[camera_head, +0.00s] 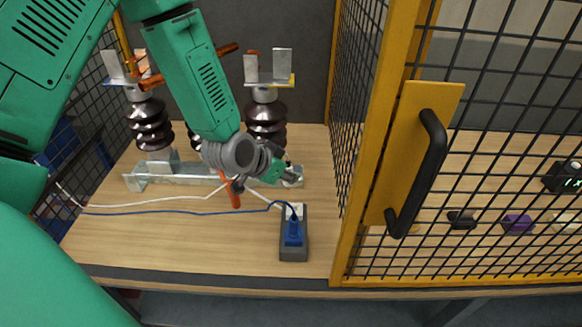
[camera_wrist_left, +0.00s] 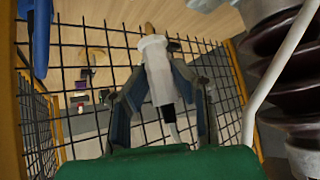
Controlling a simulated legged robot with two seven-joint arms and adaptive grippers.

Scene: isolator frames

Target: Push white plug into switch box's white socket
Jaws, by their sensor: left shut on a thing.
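The switch box (camera_head: 292,252) lies on the table, dark grey, with its white socket (camera_head: 295,210) at the far end. A blue plug (camera_head: 293,232) with a blue cable sits in the nearer part of the box. My left gripper (camera_head: 288,174) is above and beyond the far end of the box, near the metal rail. In the left wrist view the left gripper (camera_wrist_left: 160,75) is shut on the white plug (camera_wrist_left: 157,66), whose tip points away from the palm. The plug is apart from the socket. In the head view the gripper mostly hides the plug. My right gripper is not in view.
Dark brown insulators (camera_head: 267,118) stand on a metal rail (camera_head: 205,179) behind the box. A yellow-framed mesh door (camera_head: 355,150) with a black handle (camera_head: 424,175) stands to the right. A white cable (camera_head: 150,204) runs across the table.

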